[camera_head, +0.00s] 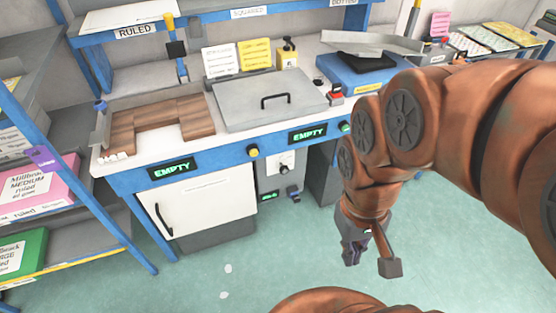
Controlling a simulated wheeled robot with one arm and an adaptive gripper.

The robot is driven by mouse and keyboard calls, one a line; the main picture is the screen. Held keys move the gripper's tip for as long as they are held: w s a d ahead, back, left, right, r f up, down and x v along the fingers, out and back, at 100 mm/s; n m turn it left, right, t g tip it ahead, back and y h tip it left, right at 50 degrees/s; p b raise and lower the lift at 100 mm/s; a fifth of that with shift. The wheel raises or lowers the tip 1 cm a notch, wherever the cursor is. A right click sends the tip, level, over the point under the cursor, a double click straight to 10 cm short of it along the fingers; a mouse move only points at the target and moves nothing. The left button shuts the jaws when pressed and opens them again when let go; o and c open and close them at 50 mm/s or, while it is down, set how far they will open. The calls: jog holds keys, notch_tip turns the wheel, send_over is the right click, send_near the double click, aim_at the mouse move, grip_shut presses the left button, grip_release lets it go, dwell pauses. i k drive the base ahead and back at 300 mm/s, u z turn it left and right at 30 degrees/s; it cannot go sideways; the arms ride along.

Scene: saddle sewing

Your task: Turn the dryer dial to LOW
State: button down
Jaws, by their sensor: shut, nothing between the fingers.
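A small white panel (280,161) sits under the bench front, right of a white door. It carries a small dark dial (283,168), too small here to read its setting or any LOW mark. My gripper (351,256) hangs down at the end of my brown arm, in front of the bench. In the picture it is to the right of and below the dial, apart from it. It is shut and empty.
The white cabinet door (208,203) with a dark handle is closed. Above are a yellow button (253,151) and two green EMPTY displays (170,171). A blue shelf post (75,170) stands at left. The green floor (190,285) before the bench looks mostly clear.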

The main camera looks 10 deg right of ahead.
aim_at(284, 169)
jog(key=k, duration=0.5)
jog(key=u, duration=0.95)
jog(key=i, duration=0.7)
